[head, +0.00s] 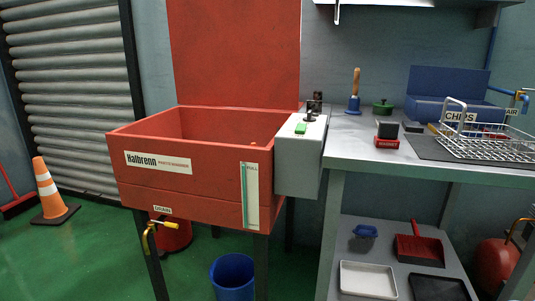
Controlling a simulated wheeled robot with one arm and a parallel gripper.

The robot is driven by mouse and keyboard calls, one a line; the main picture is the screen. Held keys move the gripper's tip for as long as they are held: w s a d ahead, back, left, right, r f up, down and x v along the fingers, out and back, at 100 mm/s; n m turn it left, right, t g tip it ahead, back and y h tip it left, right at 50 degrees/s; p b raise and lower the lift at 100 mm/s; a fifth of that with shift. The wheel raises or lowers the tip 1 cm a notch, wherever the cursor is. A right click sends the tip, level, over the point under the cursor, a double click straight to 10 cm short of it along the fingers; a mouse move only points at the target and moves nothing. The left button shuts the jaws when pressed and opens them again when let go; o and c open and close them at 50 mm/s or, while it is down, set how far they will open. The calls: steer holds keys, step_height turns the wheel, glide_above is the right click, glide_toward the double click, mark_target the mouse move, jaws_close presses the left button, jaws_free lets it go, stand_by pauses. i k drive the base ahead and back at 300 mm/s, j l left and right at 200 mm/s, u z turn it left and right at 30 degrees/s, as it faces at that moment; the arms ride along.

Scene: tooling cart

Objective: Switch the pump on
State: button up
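The red parts washer (148,196) stands in the middle with its lid raised and its basin open. A grey box (300,165) is fixed to its right side. On the box's sloped top is a green switch (301,128), with small dark fittings (315,104) behind it. I cannot tell the switch's position. The pump itself is not visible. My gripper is not in view.
A grey workbench (345,155) adjoins on the right, holding a wire basket (490,142), a blue CHIPS box (440,108) and a handbell (354,100). A yellow drain lever (149,234) juts from the washer's front. A blue bin (232,277) stands below.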

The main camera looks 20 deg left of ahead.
mark_target(300, 128)
steer(key=i+j+z, duration=0.25)
steer(key=j, duration=1.25)
steer(key=j+z, duration=0.3)
steer(key=j, duration=1.25)
steer(key=k+j+z, duration=0.1)
steer(key=j+z, duration=0.15)
steer(key=j, duration=1.3)
